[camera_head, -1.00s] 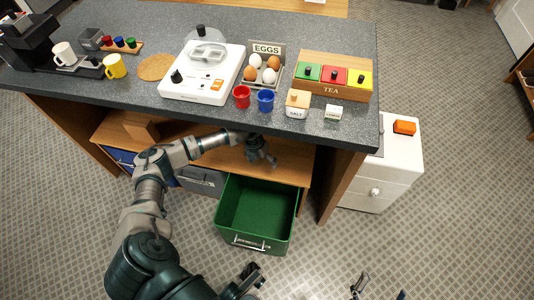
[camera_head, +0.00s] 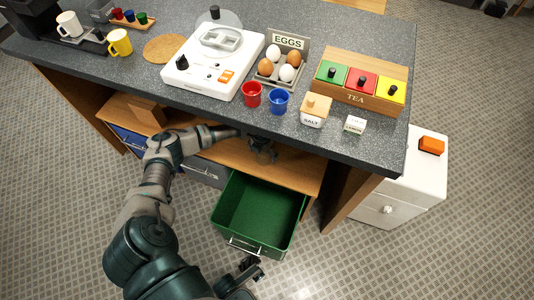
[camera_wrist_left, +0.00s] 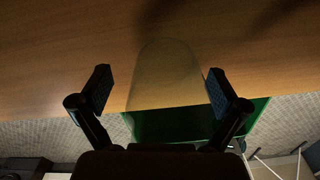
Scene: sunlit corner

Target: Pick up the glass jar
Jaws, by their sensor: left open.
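The glass jar (camera_wrist_left: 165,75) is a clear, faint shape in the left wrist view, standing out against the wooden shelf and the green drawer. My left gripper (camera_wrist_left: 160,90) is open, with one finger on each side of the jar in that view. I cannot tell whether the fingers touch it. In the head view my left gripper (camera_head: 262,150) reaches under the counter edge, over the wooden shelf (camera_head: 225,150). There the jar cannot be made out clearly.
The dark countertop (camera_head: 215,105) overhangs the shelf just above my left gripper. The open green drawer (camera_head: 258,212) sticks out below. Red (camera_head: 251,94) and blue (camera_head: 278,101) cups and the salt box (camera_head: 315,110) stand near the counter's front edge.

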